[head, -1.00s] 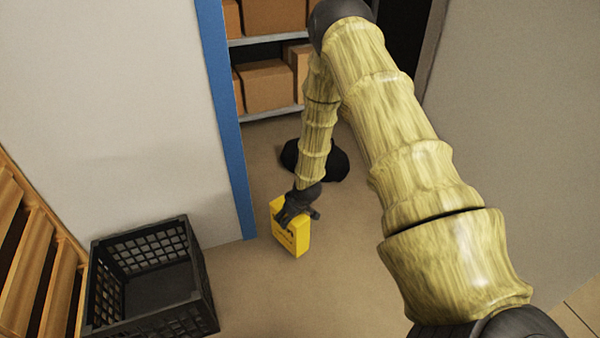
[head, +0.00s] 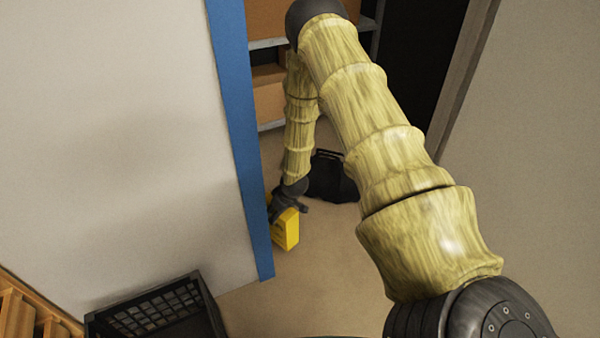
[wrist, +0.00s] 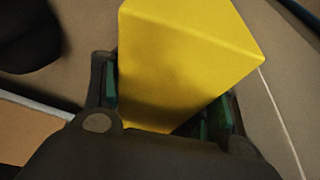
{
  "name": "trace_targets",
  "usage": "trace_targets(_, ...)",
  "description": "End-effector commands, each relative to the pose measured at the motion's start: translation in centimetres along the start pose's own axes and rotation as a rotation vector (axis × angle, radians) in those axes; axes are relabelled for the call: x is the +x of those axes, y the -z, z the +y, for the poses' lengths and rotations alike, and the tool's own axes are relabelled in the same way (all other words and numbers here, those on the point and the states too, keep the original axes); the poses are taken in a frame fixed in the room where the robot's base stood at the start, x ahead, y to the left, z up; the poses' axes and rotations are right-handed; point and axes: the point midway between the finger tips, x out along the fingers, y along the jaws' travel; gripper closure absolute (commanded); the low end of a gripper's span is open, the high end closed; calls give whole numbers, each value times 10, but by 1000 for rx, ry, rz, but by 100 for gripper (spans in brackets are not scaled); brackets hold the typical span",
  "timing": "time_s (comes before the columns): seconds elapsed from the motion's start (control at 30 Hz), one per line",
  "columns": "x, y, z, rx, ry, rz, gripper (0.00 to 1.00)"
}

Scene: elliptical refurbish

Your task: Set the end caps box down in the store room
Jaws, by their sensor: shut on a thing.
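The end caps box is a yellow box (head: 287,230), held by my gripper (head: 287,205) near the doorway's blue frame edge. In the wrist view the yellow box (wrist: 185,60) fills the space between the fingers of my gripper (wrist: 165,115), which is shut on it. The box looks tilted in the wrist view. Its left side is partly hidden by the blue frame in the head view. I cannot tell whether its lower end touches the floor. The store room lies beyond the blue frame, with its floor (head: 325,235) in view.
Shelves with cardboard boxes (head: 268,100) stand at the back. A black bag-like object (head: 332,178) lies on the floor just right of my gripper. The blue door frame (head: 240,140) is close on the left. A black crate (head: 160,312) stands at the lower left. Floor at centre is clear.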

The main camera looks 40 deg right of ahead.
Motion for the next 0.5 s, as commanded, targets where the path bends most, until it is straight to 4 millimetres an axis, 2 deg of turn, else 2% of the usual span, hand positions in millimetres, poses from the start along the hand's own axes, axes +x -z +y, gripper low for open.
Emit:
trace_targets(0.17, 10, 12, 15, 5, -2, 5, 98)
trace_targets(0.5, 37, 57, 58, 8, -3, 5, 98)
